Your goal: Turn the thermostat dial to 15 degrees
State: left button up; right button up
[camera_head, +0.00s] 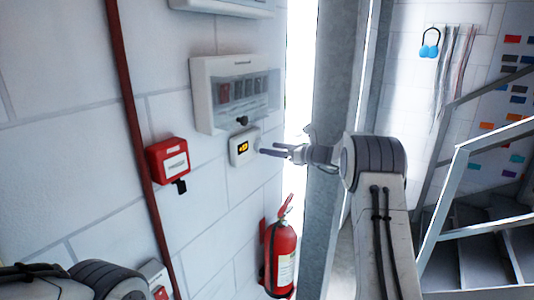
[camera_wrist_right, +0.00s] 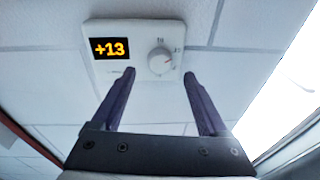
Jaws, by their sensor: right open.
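The white thermostat (camera_head: 243,147) is on the wall below a breaker box. In the right wrist view the thermostat (camera_wrist_right: 137,40) shows an orange "+13" on its black display (camera_wrist_right: 110,48). My right gripper (camera_head: 267,151) is open and points at the thermostat from the right. In the wrist view its fingers (camera_wrist_right: 158,74) are spread below and to either side of the dial, with nothing between them. My left arm shows at the lower left; its gripper is out of frame.
The breaker box (camera_head: 202,95) is just above the thermostat. A red call box (camera_head: 168,160) and red pipe (camera_head: 133,120) are to the left. A fire extinguisher (camera_head: 281,257) hangs below. A grey steel column (camera_head: 338,80) stands beside my right arm.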

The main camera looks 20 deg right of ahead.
jog(key=f+b+v, duration=0.1)
jog(key=b+v, duration=0.1)
jog(key=v, duration=0.5)
jog(key=shift+r+b, duration=0.35)
jog(key=shift+r, duration=0.1)
